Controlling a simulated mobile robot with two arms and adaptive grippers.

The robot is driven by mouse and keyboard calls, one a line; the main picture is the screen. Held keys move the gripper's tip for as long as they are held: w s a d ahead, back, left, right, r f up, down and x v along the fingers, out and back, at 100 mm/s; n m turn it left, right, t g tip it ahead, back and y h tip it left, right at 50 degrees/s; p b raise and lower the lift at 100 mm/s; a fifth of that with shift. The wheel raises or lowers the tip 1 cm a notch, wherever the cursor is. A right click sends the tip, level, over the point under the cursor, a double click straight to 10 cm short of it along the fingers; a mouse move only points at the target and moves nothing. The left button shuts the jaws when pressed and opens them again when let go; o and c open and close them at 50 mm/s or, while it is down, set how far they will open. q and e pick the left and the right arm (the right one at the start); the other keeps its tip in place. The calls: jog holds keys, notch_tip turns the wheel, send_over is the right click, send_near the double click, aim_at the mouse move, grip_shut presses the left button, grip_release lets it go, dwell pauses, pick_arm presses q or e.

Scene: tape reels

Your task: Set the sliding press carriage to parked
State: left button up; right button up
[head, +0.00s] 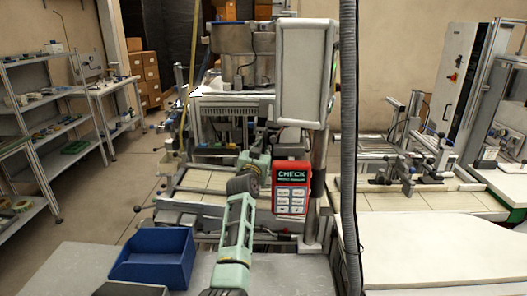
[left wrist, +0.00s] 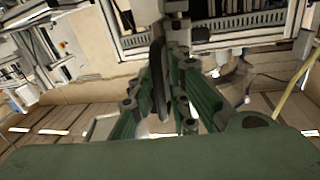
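The press machine (head: 245,45) stands in the middle of the head view, with a large light-grey box (head: 305,72) on its right. I cannot tell which part is the sliding carriage. My left gripper (head: 257,160) reaches up to the front of the machine and is partly hidden by my arm. In the left wrist view its two green fingers (left wrist: 163,68) converge around a dark upright bar (left wrist: 158,45). Whether they touch or grip the bar is unclear. My right gripper does not show.
A red panel marked CHECK (head: 291,187) is just right of my left arm. A blue bin (head: 155,258) sits at the lower left. A grey ridged hose (head: 349,130) hangs right of the machine. Shelves (head: 42,118) stand at the left, with open floor between.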

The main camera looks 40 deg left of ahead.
pick_arm(q)
grip_shut()
jog(key=shift+f, duration=0.1)
jog(key=shift+w+b, duration=0.15)
jog(key=shift+b, duration=0.15)
jog(key=b+x, duration=0.5)
jog(key=a+b+x, duration=0.1)
jog(key=b+x, duration=0.2)
jog(key=shift+a+f, duration=0.15)
jog(key=shift+a, duration=0.05)
jog(key=shift+w+a+b, duration=0.1)
jog(key=shift+a+b, duration=0.1)
jog(key=shift+b, duration=0.15)
